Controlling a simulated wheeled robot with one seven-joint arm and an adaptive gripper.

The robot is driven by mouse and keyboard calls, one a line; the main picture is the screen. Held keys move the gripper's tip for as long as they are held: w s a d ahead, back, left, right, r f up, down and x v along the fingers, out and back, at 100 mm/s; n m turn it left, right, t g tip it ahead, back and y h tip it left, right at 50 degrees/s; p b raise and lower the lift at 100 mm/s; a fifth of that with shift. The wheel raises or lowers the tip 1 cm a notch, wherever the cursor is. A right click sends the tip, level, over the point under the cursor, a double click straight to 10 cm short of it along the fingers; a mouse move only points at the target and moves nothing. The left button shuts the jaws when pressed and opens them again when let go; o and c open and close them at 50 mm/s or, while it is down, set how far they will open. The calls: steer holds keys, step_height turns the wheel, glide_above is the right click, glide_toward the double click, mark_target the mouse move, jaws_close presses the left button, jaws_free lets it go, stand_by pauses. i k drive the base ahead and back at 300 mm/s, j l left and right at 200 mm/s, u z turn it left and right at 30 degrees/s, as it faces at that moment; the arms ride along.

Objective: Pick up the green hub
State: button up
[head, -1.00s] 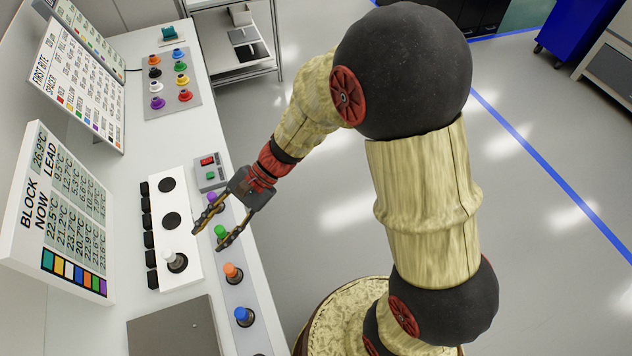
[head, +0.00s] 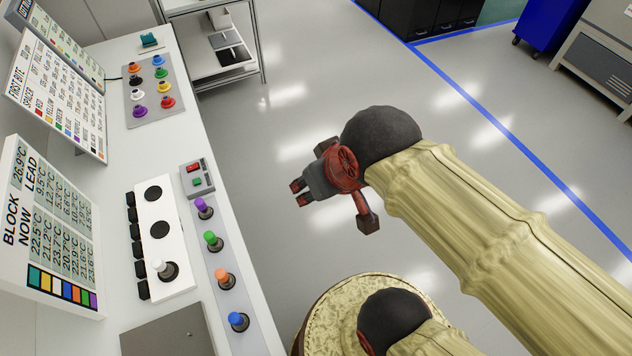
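The green hub (head: 212,240) stands on a grey strip along the front edge of the white bench. It sits between the purple hub (head: 203,208) and the orange hub (head: 225,279). A second green piece (head: 160,74) sits on a grey board (head: 148,100) farther back on the bench. My gripper (head: 300,193) is over the floor to the right of the bench, clear of the green hub. It is seen foreshortened, and its fingers cannot be made out well enough to tell their opening. No hub shows in it.
A blue hub (head: 238,321) stands nearer on the strip. A small box with red and green buttons (head: 197,180) is at the strip's far end. A white block with dark round spots and one white-topped hub (head: 167,270) lies to the left. Sign panels (head: 50,230) stand behind.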

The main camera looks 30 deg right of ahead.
mark_target(212, 240)
steer(key=i+l+u, duration=0.1)
steer(key=l, duration=0.3)
steer(key=i+l, duration=0.15)
steer(key=l, duration=0.25)
steer(key=i+l+u, duration=0.15)
steer(key=l, duration=0.25)
steer(key=i+l, duration=0.1)
steer(key=l, duration=0.3)
steer(key=i+l+u, duration=0.15)
steer(key=l, duration=0.3)
steer(key=u, duration=1.3)
steer(key=k+j, duration=0.05)
